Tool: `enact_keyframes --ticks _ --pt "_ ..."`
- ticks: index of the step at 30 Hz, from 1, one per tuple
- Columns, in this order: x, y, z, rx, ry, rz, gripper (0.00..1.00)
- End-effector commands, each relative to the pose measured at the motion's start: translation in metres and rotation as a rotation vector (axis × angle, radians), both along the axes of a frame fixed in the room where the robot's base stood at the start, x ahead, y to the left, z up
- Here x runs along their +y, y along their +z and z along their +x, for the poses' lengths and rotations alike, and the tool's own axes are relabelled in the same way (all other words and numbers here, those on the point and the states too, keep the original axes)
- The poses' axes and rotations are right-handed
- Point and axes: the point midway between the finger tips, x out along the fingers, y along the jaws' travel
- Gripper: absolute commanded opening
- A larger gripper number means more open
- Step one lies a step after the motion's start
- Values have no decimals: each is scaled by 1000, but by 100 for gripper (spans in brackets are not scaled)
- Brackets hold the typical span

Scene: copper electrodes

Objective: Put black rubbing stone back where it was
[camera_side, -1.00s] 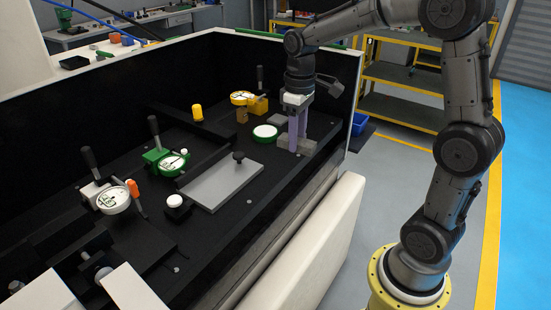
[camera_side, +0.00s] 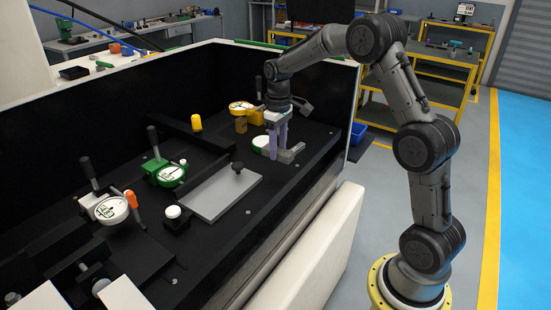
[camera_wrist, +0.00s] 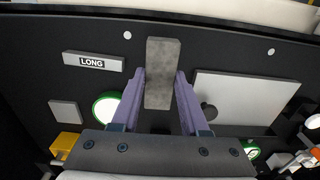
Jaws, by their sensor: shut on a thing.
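My gripper (camera_side: 278,140) has pale purple fingers and is shut on a dark grey rectangular stone (camera_wrist: 162,65). In the wrist view the stone lies lengthwise between the two fingertips (camera_wrist: 160,95) and sticks out beyond them. In the side view the stone (camera_side: 287,157) shows low at the fingertips, over the black work surface. I cannot tell whether it touches the surface. A plate marked LONG (camera_wrist: 92,61) lies to the left of the stone in the wrist view.
A white disc with a green rim (camera_side: 261,143) sits close beside my fingers. A silver plate with a black knob (camera_side: 222,193) lies to the left. Yellow (camera_side: 241,107) and green (camera_side: 170,175) dial gauges stand behind. The white housing wall runs along the front.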

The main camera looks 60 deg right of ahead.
Motion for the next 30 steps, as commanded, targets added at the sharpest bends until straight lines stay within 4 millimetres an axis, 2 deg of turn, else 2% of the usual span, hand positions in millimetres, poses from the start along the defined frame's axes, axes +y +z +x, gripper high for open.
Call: enact_keyframes --ticks 7,15,26,27,30 --pt "-4 -12 10 -2 0 -1 0" --pt "-4 -45 12 -1 0 -1 0" --pt "-4 -48 12 -2 0 -1 0" --pt "-4 -49 12 0 0 0 46" --pt "-4 -49 12 -1 0 0 64"
